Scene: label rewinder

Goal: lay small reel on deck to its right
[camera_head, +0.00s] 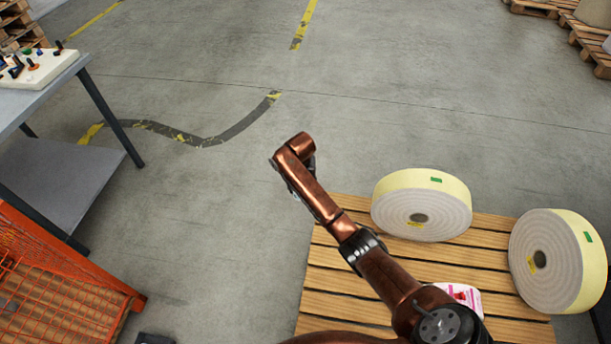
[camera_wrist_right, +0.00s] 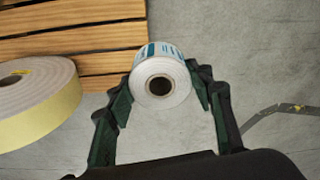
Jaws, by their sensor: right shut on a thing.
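The small reel (camera_wrist_right: 161,69), white with teal print and a dark brown core, is between the fingertips of my right gripper (camera_wrist_right: 162,82) in the right wrist view. The gripper is shut on it, a finger at each side. In the head view my copper right arm reaches up past the left edge of the slatted wooden deck (camera_head: 345,283). The wrist hides the gripper and the small reel there. The deck also shows in the right wrist view (camera_wrist_right: 70,45), left of and behind the reel. My left gripper is not in view.
A pink and white item (camera_head: 462,296) sits partly behind my arm. An orange mesh crate (camera_head: 60,285) and a grey table (camera_head: 45,90) stand left.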

